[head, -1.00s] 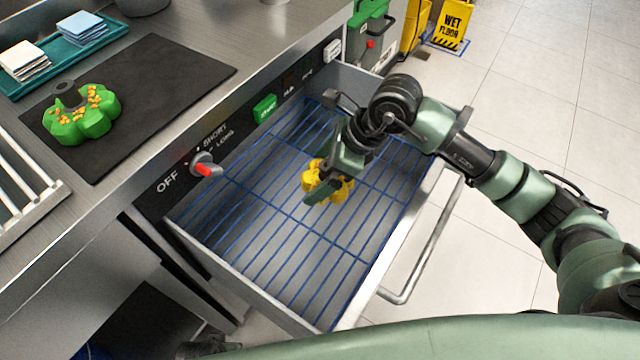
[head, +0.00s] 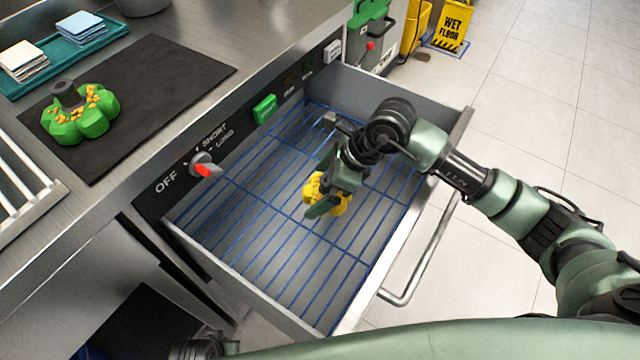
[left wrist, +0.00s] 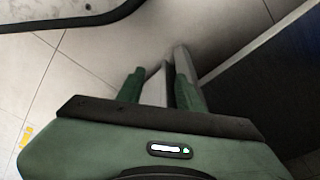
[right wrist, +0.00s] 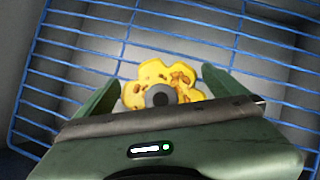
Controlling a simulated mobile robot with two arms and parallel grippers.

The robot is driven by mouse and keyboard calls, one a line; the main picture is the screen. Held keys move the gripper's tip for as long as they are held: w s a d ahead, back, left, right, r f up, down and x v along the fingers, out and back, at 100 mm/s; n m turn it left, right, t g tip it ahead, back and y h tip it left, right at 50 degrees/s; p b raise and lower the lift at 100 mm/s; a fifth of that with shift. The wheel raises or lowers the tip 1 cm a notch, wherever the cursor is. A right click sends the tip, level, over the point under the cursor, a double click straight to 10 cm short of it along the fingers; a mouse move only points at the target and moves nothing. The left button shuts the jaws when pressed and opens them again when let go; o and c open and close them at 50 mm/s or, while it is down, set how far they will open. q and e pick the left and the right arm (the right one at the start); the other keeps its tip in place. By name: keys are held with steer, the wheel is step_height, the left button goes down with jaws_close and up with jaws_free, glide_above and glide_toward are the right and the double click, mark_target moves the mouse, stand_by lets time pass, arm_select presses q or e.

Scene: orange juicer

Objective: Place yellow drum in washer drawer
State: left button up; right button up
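The yellow drum (head: 326,195), a flower-shaped piece with a dark hub, is inside the open washer drawer (head: 352,325), over its blue wire rack. It also shows in the right wrist view (right wrist: 160,84), where it appears to rest on the rack. My right gripper (right wrist: 160,88) is open, with one finger on each side of the drum and a visible gap at the left finger. In the head view my right gripper (head: 326,202) partly covers the drum.
A green drum (head: 82,115) sits on a black mat (head: 165,75) on the counter. The washer panel has a red-tipped knob (head: 206,168) and a green button (head: 264,108). The drawer handle (head: 425,255) sticks out in front. Most of the rack is clear.

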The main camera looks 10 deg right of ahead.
steer(key=shift+d+r, duration=0.2)
steer(key=shift+r, duration=0.2)
arm_select(q)
steer(key=s+f, duration=0.1)
steer(key=s+f+p, duration=0.1)
steer(key=f, duration=0.1)
steer(key=shift+a+f, duration=0.2)
steer(key=shift+f, duration=0.05)
arm_select(e)
steer(key=v, duration=1.1)
steer(key=shift+r, duration=0.1)
arm_select(q)
steer(key=shift+r, duration=0.1)
